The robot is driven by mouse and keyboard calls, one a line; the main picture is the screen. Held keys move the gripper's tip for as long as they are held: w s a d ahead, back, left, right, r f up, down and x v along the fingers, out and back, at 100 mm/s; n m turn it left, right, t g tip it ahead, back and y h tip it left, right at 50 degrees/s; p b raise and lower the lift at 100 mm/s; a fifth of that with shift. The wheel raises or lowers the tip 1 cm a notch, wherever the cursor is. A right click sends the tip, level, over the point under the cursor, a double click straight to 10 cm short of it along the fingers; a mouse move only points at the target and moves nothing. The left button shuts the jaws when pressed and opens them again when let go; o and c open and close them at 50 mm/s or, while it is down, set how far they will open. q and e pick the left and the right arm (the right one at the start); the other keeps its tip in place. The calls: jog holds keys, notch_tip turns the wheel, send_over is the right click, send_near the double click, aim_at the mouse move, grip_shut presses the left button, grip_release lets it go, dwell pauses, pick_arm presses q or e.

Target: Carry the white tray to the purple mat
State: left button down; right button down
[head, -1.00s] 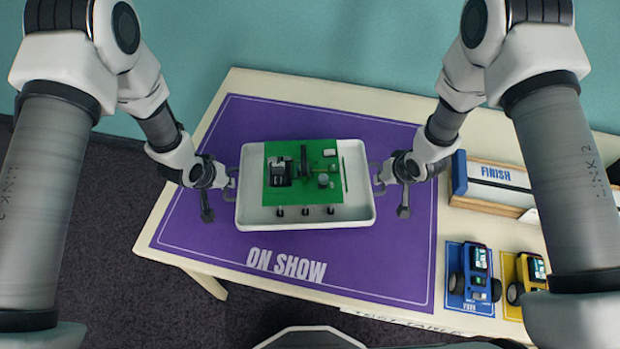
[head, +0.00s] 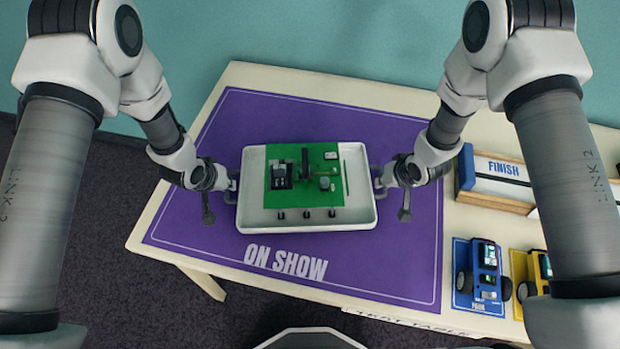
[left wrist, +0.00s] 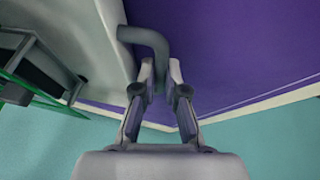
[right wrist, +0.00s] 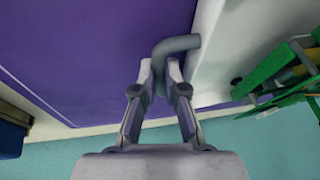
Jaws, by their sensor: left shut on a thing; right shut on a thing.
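The white tray (head: 300,223) is over the middle of the purple mat (head: 400,270) marked ON SHOW, looking level; I cannot tell how large a gap is left beneath it. It carries a green board (head: 333,190) with small parts on it. My left gripper (head: 231,184) is shut on the tray's left handle, whose grey bar shows between the fingers in the left wrist view (left wrist: 152,42). My right gripper (head: 381,180) is shut on the right handle, seen in the right wrist view (right wrist: 178,44). The mat's far and near edges show around the tray.
To the right on the cream table (head: 137,238) are a FINISH track piece (head: 500,170), a blue toy car (head: 484,272) on a blue card, and a yellow toy car (head: 540,272). The mat around the tray is clear. A teal wall stands behind the table.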

pick_arm(q)
jog(key=c, duration=1.2)
grip_release()
jog(key=shift+f, duration=0.2)
pick_arm(e)
jog(key=c, duration=1.2)
grip_release()
jog(key=shift+f, duration=0.2)
jog(key=shift+r, duration=0.1)
pick_arm(q)
jog(key=v, duration=0.8)
pick_arm(e)
jog(key=v, duration=1.2)
pick_arm(q)
jog(key=shift+r, duration=0.1)
